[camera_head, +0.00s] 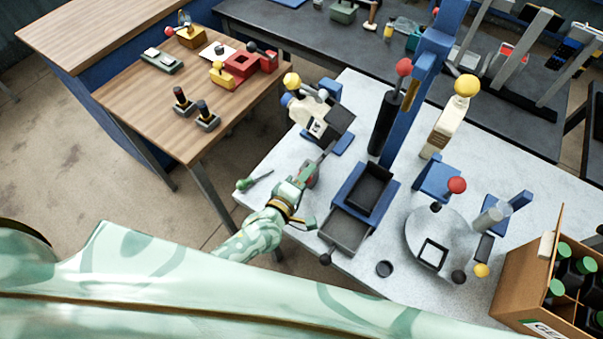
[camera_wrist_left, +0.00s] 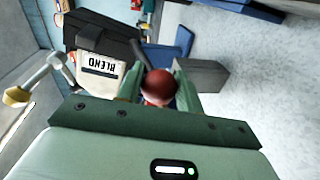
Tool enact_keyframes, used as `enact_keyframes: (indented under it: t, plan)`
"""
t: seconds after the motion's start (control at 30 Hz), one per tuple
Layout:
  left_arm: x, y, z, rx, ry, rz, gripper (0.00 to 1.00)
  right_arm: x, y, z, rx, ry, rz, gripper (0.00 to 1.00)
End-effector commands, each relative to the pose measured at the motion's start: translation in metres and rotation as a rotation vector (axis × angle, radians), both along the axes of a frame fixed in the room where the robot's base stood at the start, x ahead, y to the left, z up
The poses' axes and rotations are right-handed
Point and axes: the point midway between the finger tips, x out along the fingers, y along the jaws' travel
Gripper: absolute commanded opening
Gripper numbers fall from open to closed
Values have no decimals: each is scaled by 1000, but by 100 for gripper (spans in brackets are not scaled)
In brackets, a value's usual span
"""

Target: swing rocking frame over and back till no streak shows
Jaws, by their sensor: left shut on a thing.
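The rocking frame, a dark tilted holder, carries a pale can labelled BLEND (camera_head: 316,127) at the left edge of the white-topped bench. In the left wrist view the frame (camera_wrist_left: 100,38) and the BLEND label (camera_wrist_left: 100,65) fill the upper left. My left gripper (camera_head: 309,176) is just in front of the frame. It is shut on a dark red knob (camera_wrist_left: 158,84), which shows between the fingers in the wrist view. The knob's link to the frame is partly hidden. I cannot make out any streak at this size. My right gripper is not in view.
A blue stand with dark trays (camera_head: 350,228) is close on the gripper's right. A green-handled tool (camera_head: 246,184) lies left of it. A round grey turntable (camera_head: 412,240) and a cardboard box of bottles (camera_head: 520,275) stand further right. A wooden table (camera_head: 135,95) is at the left.

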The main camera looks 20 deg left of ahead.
Motion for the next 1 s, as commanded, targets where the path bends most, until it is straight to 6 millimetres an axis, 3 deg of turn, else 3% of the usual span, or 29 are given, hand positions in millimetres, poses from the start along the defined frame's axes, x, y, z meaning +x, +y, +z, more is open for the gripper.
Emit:
enact_keyframes:
  t: [1.0]
  plan:
    - [-12,-34,48,-480,165,-1,0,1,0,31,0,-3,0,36]
